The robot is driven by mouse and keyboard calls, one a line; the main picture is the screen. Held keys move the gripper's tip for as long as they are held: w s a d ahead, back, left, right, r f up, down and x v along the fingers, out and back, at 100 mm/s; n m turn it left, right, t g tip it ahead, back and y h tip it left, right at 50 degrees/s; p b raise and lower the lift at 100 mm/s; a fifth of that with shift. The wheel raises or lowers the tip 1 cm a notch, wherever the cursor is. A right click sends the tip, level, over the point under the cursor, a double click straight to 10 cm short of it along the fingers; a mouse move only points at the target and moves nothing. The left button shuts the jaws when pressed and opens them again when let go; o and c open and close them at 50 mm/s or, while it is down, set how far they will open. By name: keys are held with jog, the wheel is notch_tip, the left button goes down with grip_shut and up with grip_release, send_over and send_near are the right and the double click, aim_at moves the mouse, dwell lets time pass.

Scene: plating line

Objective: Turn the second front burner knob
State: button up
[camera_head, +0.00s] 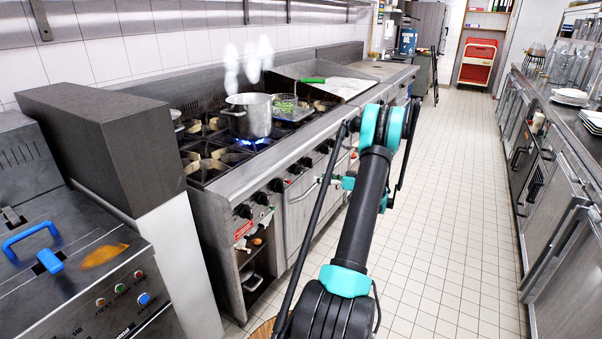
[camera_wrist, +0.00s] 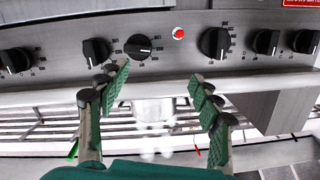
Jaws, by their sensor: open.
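A row of black burner knobs runs along the stove's steel front panel (camera_wrist: 160,62). In the wrist view, one knob (camera_wrist: 138,46) lies between my fingers' directions, left of centre, with its grip bar nearly level. Another knob (camera_wrist: 213,42) lies right of centre, its bar upright. More knobs (camera_wrist: 95,50) (camera_wrist: 265,41) sit to both sides. I cannot tell which one the task means. The row also shows in the head view (camera_head: 276,185). My gripper (camera_wrist: 162,78) is open and empty, its green-padded fingers apart and not visibly touching a knob.
A red button (camera_wrist: 178,33) sits between the two middle knobs. A steel pot (camera_head: 249,116) steams over a blue flame (camera_head: 252,142). A fryer (camera_head: 70,262) with blue handles stands at left. The tiled aisle (camera_head: 440,200) is clear, with a counter (camera_head: 560,120) at right.

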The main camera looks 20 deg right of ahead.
jog(key=t, duration=0.1)
send_near(303, 171)
jog(key=shift+n, duration=0.3)
jog(key=x, duration=1.1)
jog(key=shift+w+f, duration=0.15)
jog(key=shift+w, duration=0.05)
jog(key=c, duration=1.1)
jog(key=shift+m, duration=3.4)
